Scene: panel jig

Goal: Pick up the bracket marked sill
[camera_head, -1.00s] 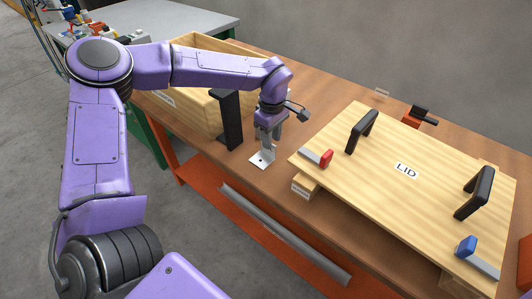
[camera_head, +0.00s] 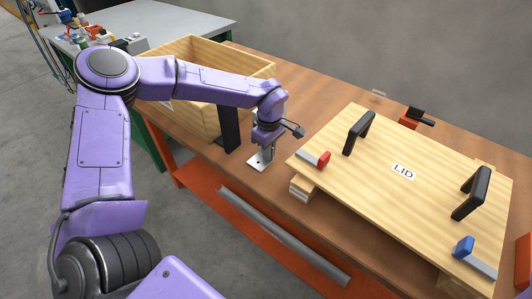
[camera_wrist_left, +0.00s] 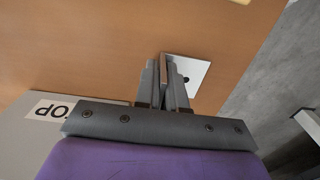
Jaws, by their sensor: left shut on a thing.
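The metal bracket (camera_head: 257,163) stands on the brown bench just left of the lid, its flat, light foot plate resting on or very near the bench top. My left gripper (camera_head: 265,150) points down and is shut on its upright plate. In the left wrist view the fingers (camera_wrist_left: 167,85) close around the upright, and the foot plate (camera_wrist_left: 195,72) with a dark hole sticks out beside them. No sill mark is readable on the bracket. My right gripper is not in view.
The wooden panel labelled LID (camera_head: 404,171), with black handles and red and blue clamps, lies to the right. A dark post (camera_head: 229,128) and an open wooden box (camera_head: 190,75) stand to the left. A grey surface marked TOP (camera_wrist_left: 52,110) shows in the wrist view.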

